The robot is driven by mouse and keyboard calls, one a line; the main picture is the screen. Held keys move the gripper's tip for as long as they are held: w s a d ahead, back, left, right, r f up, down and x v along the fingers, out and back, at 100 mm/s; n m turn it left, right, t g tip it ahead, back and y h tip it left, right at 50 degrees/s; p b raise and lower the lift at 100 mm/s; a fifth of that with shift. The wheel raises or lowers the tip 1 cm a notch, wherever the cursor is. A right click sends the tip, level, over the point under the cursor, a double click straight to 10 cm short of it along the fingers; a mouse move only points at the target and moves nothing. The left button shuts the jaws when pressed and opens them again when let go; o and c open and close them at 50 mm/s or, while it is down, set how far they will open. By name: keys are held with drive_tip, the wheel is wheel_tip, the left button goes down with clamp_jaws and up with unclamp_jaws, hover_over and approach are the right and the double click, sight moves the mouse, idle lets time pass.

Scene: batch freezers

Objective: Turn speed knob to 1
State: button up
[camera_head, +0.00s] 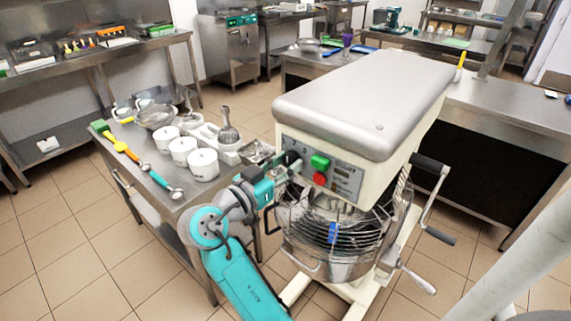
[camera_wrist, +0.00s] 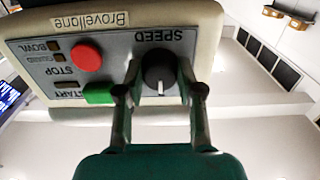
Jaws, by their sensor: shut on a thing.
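The mixer (camera_head: 365,95) stands in the middle of the head view, with its control panel on the front of the head. The black speed knob (camera_wrist: 159,70) is on that panel, under the upside-down word SPEED in the wrist view. Its white pointer line points down in that view. My gripper (camera_wrist: 158,88) is shut on the knob, one finger at each side.
A green start button (camera_wrist: 98,93) and a red stop button (camera_wrist: 87,57) sit beside the knob. The wire bowl guard (camera_head: 335,235) is below the panel. A steel table (camera_head: 150,180) with white containers (camera_head: 203,165) stands close at the left of my arm.

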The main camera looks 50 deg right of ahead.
drive_tip(key=shift+d+n, duration=0.1)
drive_tip(key=shift+n, duration=0.3)
drive_tip(key=n, duration=0.3)
drive_tip(key=shift+n, duration=0.3)
drive_tip(key=shift+r+n, duration=0.1)
drive_tip(key=shift+n, duration=2.1)
drive_tip(key=o, duration=0.9)
drive_tip(key=shift+c, duration=0.2)
drive_tip(key=o, duration=0.3)
drive_tip(key=shift+d, duration=0.2)
drive_tip(key=shift+a, duration=0.1)
